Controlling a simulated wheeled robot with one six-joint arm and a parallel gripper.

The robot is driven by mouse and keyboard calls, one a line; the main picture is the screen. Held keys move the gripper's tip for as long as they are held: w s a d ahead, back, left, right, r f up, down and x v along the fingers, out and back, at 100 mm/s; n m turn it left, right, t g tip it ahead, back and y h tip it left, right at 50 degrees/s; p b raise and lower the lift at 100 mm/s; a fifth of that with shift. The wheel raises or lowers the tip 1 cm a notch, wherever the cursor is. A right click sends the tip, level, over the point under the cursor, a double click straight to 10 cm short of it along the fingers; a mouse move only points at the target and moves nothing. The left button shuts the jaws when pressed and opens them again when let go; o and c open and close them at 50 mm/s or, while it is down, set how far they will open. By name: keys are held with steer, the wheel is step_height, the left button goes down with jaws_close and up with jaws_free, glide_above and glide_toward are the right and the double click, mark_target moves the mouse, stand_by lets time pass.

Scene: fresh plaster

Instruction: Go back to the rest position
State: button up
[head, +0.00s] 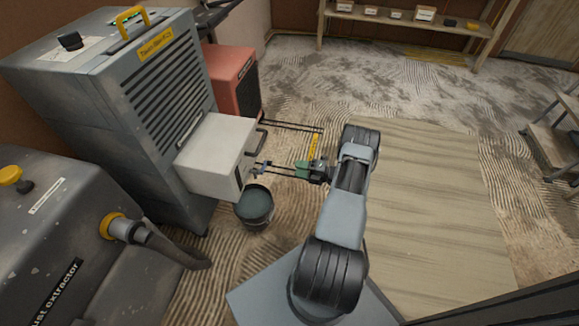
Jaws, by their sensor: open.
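My gripper (262,168) is in the middle of the head view, at the end of my arm, pointing left. Its jaws are open, close to the front of a pale grey box (215,150) with a dark handle. I cannot tell whether the fingertips touch the box. The box sticks out of the front of a tall grey louvred machine (160,75). A dark bucket (254,206) stands on the floor just below the fingertips in the picture.
A dust extractor (60,245) with a hose is at lower left. A red machine (233,78) stands behind the grey one. Thin dark rails (290,126) and a yellow strip (314,147) lie near my wrist. Bare boarding (430,200) covers the floor at right, with steps (553,140) beyond.

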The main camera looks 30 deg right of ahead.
steer(key=shift+s+d, duration=0.45)
steer(key=shift+s, duration=0.05)
steer(key=a+r+n+g+p, duration=0.45)
steer(key=r+n, duration=0.25)
steer(key=r, duration=0.4)
steer(key=a+r+n+g+h+p, duration=0.1)
steer(key=a+r+n+g+p, duration=0.2)
steer(key=a+r+n+p, duration=0.55)
steer(key=a+r+n+g+p, duration=0.25)
steer(key=r+n+g, duration=0.2)
steer(key=r, duration=0.95)
steer(key=s+a+r+n+h+p, duration=0.3)
steer(key=s+r+n+p, duration=0.2)
steer(key=r+n, duration=0.3)
steer(key=s+a+r+n+t+h+p, duration=0.1)
steer(key=s+a+r+n+h+p, duration=0.2)
steer(key=r+n, duration=0.6)
steer(key=s+a+r+n+t+h+p, duration=0.1)
steer(key=s+a+r+n+h+p, duration=0.2)
steer(key=r, duration=1)
steer(key=s+n+h+p, duration=0.2)
steer(key=s+n+p, duration=0.1)
steer(key=n+p, duration=0.2)
steer(key=shift+s+n, duration=0.35)
steer(key=shift+n, duration=0.05)
steer(key=shift+a, duration=0.1)
